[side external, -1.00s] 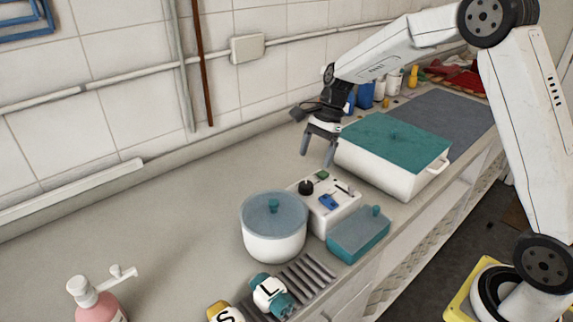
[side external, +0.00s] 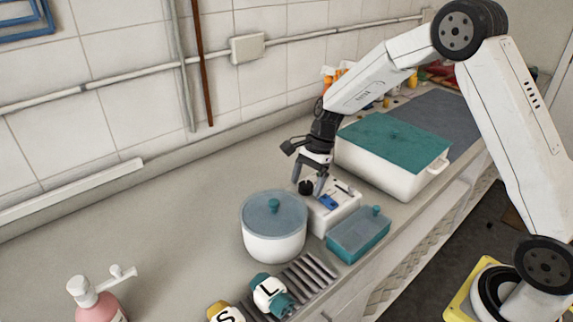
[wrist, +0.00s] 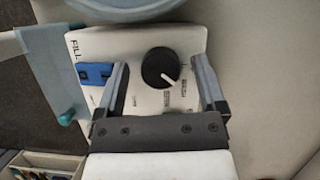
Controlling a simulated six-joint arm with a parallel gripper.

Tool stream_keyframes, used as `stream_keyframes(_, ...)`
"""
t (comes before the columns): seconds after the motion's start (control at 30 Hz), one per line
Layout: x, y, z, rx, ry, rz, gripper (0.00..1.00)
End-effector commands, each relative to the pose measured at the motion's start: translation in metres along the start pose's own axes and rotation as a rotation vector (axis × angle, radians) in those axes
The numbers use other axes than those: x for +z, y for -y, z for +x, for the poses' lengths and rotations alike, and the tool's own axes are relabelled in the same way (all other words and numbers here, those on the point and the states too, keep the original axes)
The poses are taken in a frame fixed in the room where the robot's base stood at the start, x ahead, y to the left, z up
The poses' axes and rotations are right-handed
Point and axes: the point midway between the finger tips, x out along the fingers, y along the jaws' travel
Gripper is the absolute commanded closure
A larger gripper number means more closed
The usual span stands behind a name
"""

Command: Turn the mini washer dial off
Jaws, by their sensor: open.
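The mini washer control box (side external: 339,203) is white and stands on the counter between the round pot and the large teal-lidded bin. Its black round dial (wrist: 160,68) has a white pointer line, which points toward the lower right in the wrist view. The dial also shows in the side view (side external: 305,187). A blue switch (wrist: 95,74) sits left of the dial, beside the word FILL. My gripper (side external: 309,184) is open just over the box. In the wrist view its fingers (wrist: 160,68) lie on either side of the dial; contact is not visible.
A white pot with a grey-blue lid (side external: 274,212) stands close to the box. A small teal container (side external: 358,235) is in front, and the big bin (side external: 396,140) is behind right. A grey rack (side external: 304,275) holds items marked L and S.

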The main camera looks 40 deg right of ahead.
Motion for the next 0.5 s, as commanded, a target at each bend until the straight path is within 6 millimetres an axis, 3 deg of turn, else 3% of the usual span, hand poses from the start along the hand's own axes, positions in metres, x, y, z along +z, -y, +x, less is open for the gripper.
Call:
stream_keyframes(0.07, 0.0000, 0.0000, -0.0001, 0.000, 0.000, 0.000, 0.10)
stream_keyframes(0.3, 0.0000, 0.0000, -0.0004, 0.000, 0.000, 0.000, 0.83)
stream_keyframes(0.37, 0.0000, 0.0000, -0.0004, 0.000, 0.000, 0.000, 1.00)
stream_keyframes(0.5, -0.0001, 0.0001, -0.0006, 0.001, 0.000, -0.003, 1.00)
